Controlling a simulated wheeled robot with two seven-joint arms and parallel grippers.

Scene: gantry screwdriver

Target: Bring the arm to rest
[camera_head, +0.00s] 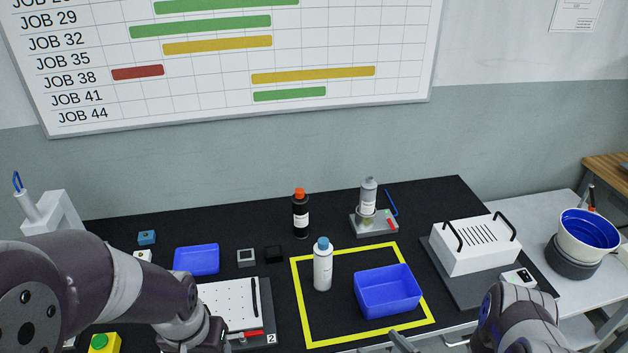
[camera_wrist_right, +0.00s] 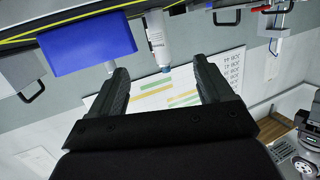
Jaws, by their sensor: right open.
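My right gripper (camera_wrist_right: 164,75) is open in the right wrist view, its two dark fingers apart with nothing between them. In the head view, a grey tip of the right gripper (camera_head: 402,342) shows at the bottom edge, in front of the yellow-outlined area. My right arm (camera_head: 520,322) comes in at the lower right, over the table's front edge. My left arm (camera_head: 120,285) reaches in from the lower left and covers part of the table. Its gripper is out of the picture.
A blue bin (camera_head: 388,291) and a white bottle (camera_head: 322,266) stand inside the yellow outline. A white slotted box with handles (camera_head: 475,246) stands to the right. A perforated plate (camera_head: 226,307) lies near the left arm. A dark bottle (camera_head: 300,214) stands behind.

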